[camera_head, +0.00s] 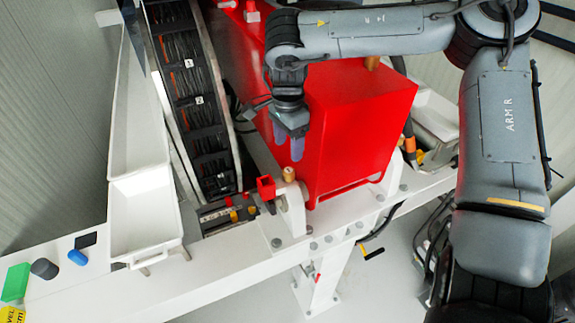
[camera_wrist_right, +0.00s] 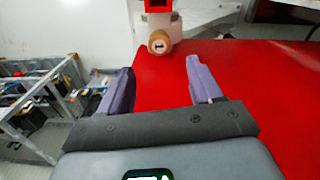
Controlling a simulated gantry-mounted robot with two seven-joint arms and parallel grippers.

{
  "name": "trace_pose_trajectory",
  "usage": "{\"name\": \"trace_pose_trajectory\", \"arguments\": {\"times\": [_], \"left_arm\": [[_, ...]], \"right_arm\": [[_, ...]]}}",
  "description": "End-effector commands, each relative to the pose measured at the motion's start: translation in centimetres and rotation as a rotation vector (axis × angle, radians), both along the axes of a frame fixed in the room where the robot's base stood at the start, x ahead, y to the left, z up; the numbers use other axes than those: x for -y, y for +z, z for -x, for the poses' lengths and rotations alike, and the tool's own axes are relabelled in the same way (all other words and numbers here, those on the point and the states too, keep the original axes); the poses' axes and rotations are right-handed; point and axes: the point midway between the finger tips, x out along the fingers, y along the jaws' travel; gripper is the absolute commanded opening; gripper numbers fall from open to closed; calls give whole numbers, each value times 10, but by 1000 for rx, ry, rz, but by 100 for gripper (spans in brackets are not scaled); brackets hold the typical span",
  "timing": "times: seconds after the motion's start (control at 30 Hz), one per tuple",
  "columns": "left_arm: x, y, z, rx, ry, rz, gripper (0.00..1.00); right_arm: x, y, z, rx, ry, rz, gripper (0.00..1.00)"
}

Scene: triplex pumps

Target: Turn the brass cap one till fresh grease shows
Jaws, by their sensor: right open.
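A small brass cap (camera_head: 289,174) stands on top of a white bearing bracket, beside the red pump housing. It also shows in the right wrist view (camera_wrist_right: 159,42), just beyond the fingertips and between their lines. A dark mark shows on its face there; I cannot make out any grease. My right gripper (camera_head: 288,145) points down just above the cap, its purple fingers apart and empty. In the wrist view the open fingers (camera_wrist_right: 160,68) do not touch the cap. A second brass-coloured cap (camera_head: 372,62) shows partly behind my right arm. My left gripper is not in view.
The big red housing (camera_head: 360,125) stands close to the right of the fingers. A small red block (camera_head: 266,187) sits beside the cap. White trays (camera_head: 145,215) and a black cable chain (camera_head: 190,90) lie to the left. Green, grey and blue items (camera_head: 78,257) lie on the beam.

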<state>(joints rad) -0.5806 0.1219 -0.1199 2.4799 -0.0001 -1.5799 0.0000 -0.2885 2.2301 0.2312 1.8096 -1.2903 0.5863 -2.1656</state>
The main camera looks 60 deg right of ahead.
Motion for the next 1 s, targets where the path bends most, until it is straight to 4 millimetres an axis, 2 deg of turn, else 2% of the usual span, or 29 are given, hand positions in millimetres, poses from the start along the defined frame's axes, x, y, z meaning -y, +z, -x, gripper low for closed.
{"name": "trace_pose_trajectory", "arguments": {"times": [0.3, 0.5, 0.7, 1.0], "left_arm": [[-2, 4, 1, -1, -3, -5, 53], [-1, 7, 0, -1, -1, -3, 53], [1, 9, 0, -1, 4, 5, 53], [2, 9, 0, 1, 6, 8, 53]], "right_arm": [[-1, -52, 1, -3, 0, -5, 64], [-1, -77, 1, -2, 0, -3, 64], [-1, -89, 1, 0, 0, -2, 64], [-1, -91, 1, 1, 0, -2, 64]]}}
